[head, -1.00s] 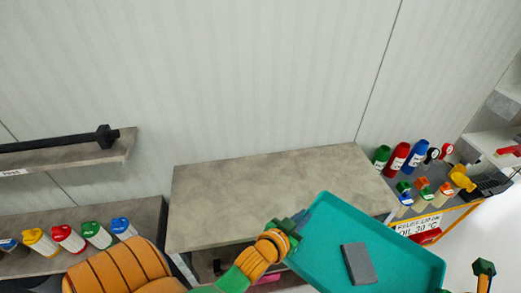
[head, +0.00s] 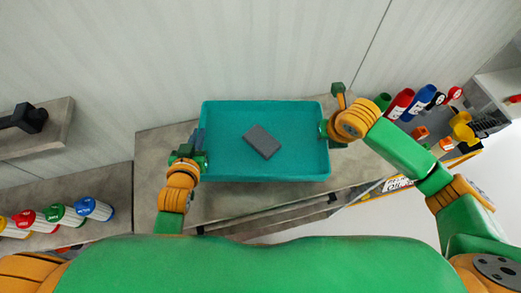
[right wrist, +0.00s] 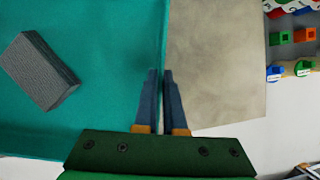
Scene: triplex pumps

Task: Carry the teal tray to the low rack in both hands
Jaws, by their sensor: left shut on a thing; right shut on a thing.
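The teal tray (head: 225,140) is held level over the stone-topped low rack (head: 150,160) in the head view, and a grey block (head: 262,142) lies in it. My left gripper (head: 196,150) is shut on the tray's left wall. My right gripper (head: 324,130) is shut on its right wall. In the right wrist view the fingers (right wrist: 160,100) close over the tray's edge, with the tray floor (right wrist: 90,90) and grey block (right wrist: 39,71) to the left. I cannot tell whether the tray touches the rack top.
Coloured bottles (head: 400,103) and small parts stand on a bench at the right. A shelf at the left holds several coloured-lidded containers (head: 62,214). A higher shelf (head: 60,125) carries a black bar. Bare rack top shows around the tray.

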